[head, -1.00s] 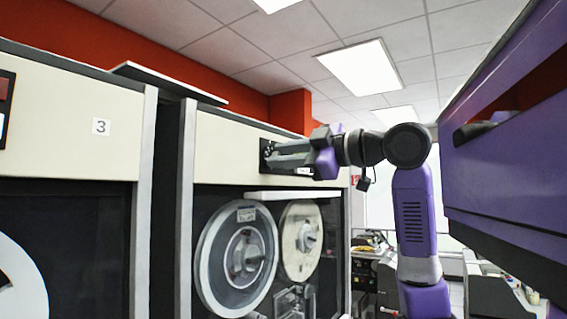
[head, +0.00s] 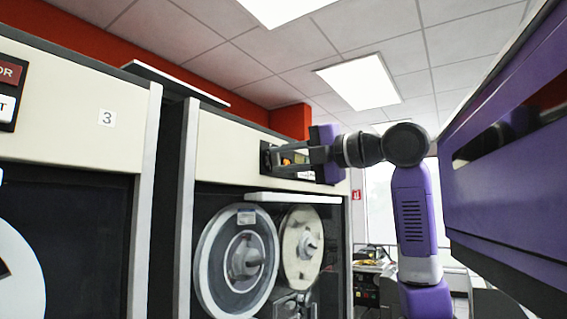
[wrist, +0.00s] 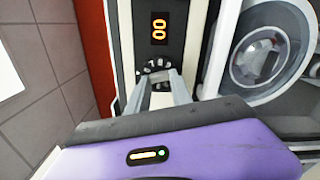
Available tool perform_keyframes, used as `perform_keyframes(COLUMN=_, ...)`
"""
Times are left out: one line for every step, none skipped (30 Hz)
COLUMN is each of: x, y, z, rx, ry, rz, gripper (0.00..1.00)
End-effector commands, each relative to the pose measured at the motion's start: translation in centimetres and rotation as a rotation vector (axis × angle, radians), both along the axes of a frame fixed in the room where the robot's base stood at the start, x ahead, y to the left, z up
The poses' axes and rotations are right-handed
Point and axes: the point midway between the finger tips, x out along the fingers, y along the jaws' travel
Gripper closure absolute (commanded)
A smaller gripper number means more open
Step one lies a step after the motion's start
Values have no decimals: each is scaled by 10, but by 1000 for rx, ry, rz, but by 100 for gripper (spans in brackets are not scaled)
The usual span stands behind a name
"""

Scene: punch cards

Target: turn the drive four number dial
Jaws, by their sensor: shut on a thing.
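The drive's number dial (wrist: 157,66) is a dark round dial with pale marks, set in a black panel under a lit orange display reading 00 (wrist: 159,28). My gripper (wrist: 158,78) reaches straight to it, with one grey finger on each side, shut on the dial. In the head view, my gripper (head: 270,158) points left at the dark panel on the cream front of the tape drive (head: 225,145). The dial itself is hidden there by the fingers.
The drive's tape reels (head: 240,262) sit below the panel. A neighbouring drive marked 3 (head: 107,118) stands at the left. A large purple body part of mine fills the right side. A desk with equipment (head: 372,265) is in the back.

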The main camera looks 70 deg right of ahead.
Motion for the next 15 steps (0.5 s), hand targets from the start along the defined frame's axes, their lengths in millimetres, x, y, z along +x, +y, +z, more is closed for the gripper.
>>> perform_keyframes(x=0, y=1, z=-2, rx=-39, ry=12, rz=2, gripper=100)
perform_keyframes(x=0, y=1, z=-2, rx=-63, ry=18, rz=2, gripper=100)
perform_keyframes(x=0, y=1, z=-2, rx=-94, ry=25, rz=2, gripper=100)
perform_keyframes(x=0, y=1, z=-2, rx=-115, ry=30, rz=2, gripper=100)
perform_keyframes(x=0, y=1, z=-2, rx=-137, ry=36, rz=2, gripper=100)
perform_keyframes(x=0, y=1, z=-3, rx=-164, ry=42, rz=2, gripper=100)
perform_keyframes(x=0, y=1, z=-3, rx=-182, ry=47, rz=2, gripper=100)
perform_keyframes(x=0, y=1, z=-3, rx=-200, ry=52, rz=2, gripper=100)
perform_keyframes(x=0, y=0, z=-3, rx=-223, ry=57, rz=2, gripper=100)
perform_keyframes(x=0, y=0, z=-3, rx=-237, ry=61, rz=2, gripper=100)
perform_keyframes(x=0, y=0, z=-3, rx=-253, ry=65, rz=2, gripper=100)
perform_keyframes(x=0, y=0, z=-3, rx=-269, ry=69, rz=2, gripper=100)
perform_keyframes(x=0, y=0, z=-3, rx=-282, ry=72, rz=2, gripper=100)
perform_keyframes(x=0, y=0, z=-3, rx=-293, ry=74, rz=3, gripper=100)
perform_keyframes(x=0, y=0, z=-3, rx=-305, ry=78, rz=2, gripper=100)
